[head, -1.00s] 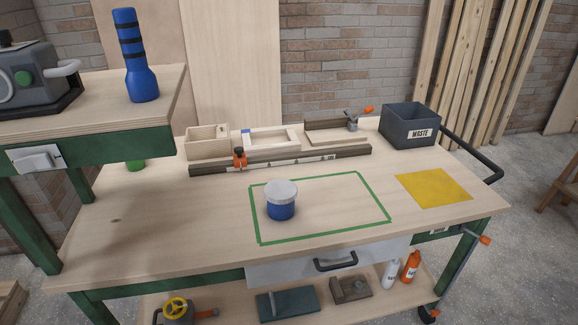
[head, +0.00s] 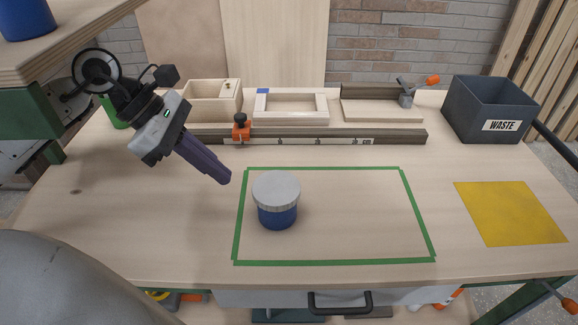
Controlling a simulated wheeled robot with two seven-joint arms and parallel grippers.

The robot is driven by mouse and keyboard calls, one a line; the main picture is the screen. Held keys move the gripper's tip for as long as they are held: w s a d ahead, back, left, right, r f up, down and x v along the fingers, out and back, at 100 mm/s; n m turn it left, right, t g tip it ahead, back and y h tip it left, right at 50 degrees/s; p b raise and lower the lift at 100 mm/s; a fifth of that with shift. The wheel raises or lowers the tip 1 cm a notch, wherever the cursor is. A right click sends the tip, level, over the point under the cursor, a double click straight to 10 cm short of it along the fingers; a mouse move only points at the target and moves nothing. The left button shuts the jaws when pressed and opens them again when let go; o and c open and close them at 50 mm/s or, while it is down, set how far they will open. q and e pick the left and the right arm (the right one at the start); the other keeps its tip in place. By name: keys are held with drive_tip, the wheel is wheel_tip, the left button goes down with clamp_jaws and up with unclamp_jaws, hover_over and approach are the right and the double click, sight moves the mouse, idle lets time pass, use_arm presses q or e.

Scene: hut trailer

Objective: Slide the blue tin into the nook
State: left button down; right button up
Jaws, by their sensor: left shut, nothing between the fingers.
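The blue tin (head: 277,212) with a grey lid stands upright inside the green tape outline (head: 335,262), near its left side. My left gripper (head: 224,178) comes in from the left above the bench, its purple fingers shut and empty. Its tips point down and right, a little left of the tin and apart from it. A pale wooden frame (head: 290,117) with a blue patch on its back left corner lies behind the brown rail. I cannot tell for certain whether this frame is the nook. My right gripper is out of view.
A brown rail (head: 390,136) with an orange-and-black stop (head: 241,128) crosses between the tin and the frame. A wooden box (head: 212,110), a clamp (head: 406,92) and a waste bin (head: 463,105) stand behind. A yellow sheet (head: 510,212) lies right. Bench right of the tin is clear.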

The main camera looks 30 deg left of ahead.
use_arm(q)
drive_tip(key=p, duration=0.4)
approach(289, 189)
drive_tip(key=w+d+f, duration=0.2)
drive_tip(key=d+f, duration=0.1)
drive_tip(key=shift+w+d+f, duration=0.1)
drive_tip(key=shift+w+d, duration=0.15)
drive_tip(key=shift+w, duration=0.1)
drive_tip(key=shift+s+a+f+b, duration=0.15)
drive_tip(key=shift+f+b, duration=0.3)
drive_tip(key=shift+f, duration=0.5)
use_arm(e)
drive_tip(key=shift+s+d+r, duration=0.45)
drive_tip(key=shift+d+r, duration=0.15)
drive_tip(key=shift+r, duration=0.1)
use_arm(q)
drive_tip(key=shift+s+f, duration=0.1)
drive_tip(key=shift+f, duration=0.05)
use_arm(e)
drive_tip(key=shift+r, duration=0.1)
